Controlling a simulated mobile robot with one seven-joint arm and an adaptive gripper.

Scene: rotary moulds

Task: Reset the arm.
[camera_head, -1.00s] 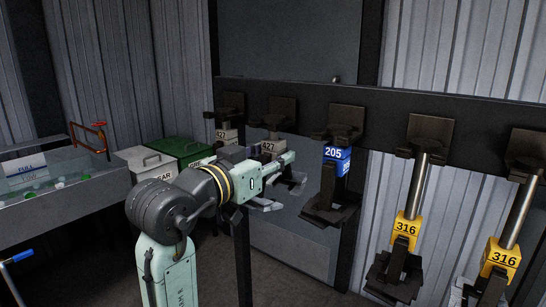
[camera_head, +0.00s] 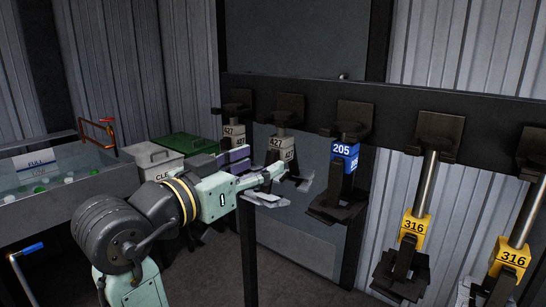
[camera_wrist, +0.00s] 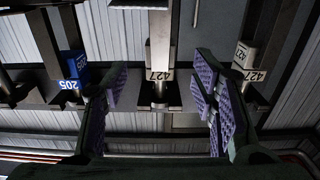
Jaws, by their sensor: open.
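My arm reaches right across the head view, and my gripper (camera_head: 274,186) is at its end, in front of the hanging moulds. In the wrist view my gripper (camera_wrist: 165,98) is open, with its two purple-padded fingers spread apart and nothing held between them. A mould tagged 427 (camera_wrist: 158,76) shows beyond the gap between the fingers. Another 427 mould (camera_wrist: 250,72) is to its right, and the blue 205 mould (camera_wrist: 75,64) is to its left. In the head view the 427 mould (camera_head: 280,148) hangs just above and behind my gripper.
A dark rail (camera_head: 390,115) carries the moulds, including the blue 205 mould (camera_head: 342,155) and the yellow 316 moulds (camera_head: 412,230). A grey bin (camera_head: 153,160), a green bin (camera_head: 190,143) and a tank (camera_head: 100,185) stand at the left. A dark post (camera_head: 247,250) stands below my gripper.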

